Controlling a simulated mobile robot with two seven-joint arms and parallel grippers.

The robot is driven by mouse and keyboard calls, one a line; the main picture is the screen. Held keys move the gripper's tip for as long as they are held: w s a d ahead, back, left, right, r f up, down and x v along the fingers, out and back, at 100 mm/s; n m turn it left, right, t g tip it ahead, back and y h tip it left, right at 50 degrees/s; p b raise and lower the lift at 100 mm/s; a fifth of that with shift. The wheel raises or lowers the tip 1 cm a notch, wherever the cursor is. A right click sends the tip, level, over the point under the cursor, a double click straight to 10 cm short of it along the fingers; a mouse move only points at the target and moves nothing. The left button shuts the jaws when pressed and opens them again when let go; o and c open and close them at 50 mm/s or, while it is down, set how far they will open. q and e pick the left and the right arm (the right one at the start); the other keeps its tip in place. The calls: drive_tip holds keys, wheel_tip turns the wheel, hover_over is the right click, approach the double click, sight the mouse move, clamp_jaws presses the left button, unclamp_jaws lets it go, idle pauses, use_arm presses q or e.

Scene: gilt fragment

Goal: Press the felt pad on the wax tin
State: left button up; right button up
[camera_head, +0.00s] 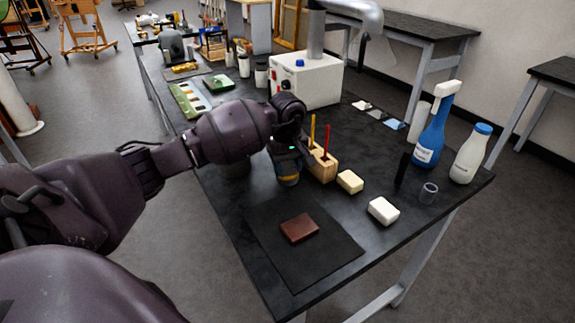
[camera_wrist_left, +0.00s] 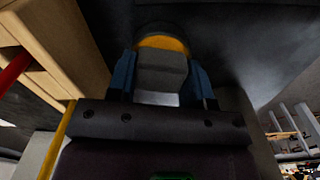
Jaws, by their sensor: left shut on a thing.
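My left gripper (camera_head: 287,166) points down over the dark table, just left of a wooden block. In the left wrist view its blue fingers (camera_wrist_left: 162,78) are shut on a grey block-like piece, which looks like the felt pad (camera_wrist_left: 161,66). A round yellow-orange surface, which looks like the wax in the wax tin (camera_wrist_left: 163,42), shows just beyond the pad. In the head view the tin's orange-banded dark side (camera_head: 289,181) shows below the fingers. The pad overlaps the wax in the picture; I cannot tell whether they touch. My right gripper is out of view.
The wooden block (camera_head: 322,166) with red and yellow sticks stands close beside the gripper. A cream block (camera_head: 350,181), a white block (camera_head: 383,211) and a black mat (camera_head: 270,258) with a brown block (camera_head: 299,228) lie nearer. Bottles (camera_head: 432,135) stand at the right.

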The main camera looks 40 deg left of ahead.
sight(287, 165)
use_arm(q)
drive_tip(key=shift+f, duration=0.1)
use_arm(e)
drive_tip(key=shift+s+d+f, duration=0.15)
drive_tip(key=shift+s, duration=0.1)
use_arm(q)
drive_tip(key=shift+r, duration=0.3)
drive_tip(key=shift+r+p, duration=0.6)
drive_tip(key=shift+r, duration=1.1)
drive_tip(key=shift+r+p, duration=0.3)
drive_tip(key=shift+r, duration=1.2)
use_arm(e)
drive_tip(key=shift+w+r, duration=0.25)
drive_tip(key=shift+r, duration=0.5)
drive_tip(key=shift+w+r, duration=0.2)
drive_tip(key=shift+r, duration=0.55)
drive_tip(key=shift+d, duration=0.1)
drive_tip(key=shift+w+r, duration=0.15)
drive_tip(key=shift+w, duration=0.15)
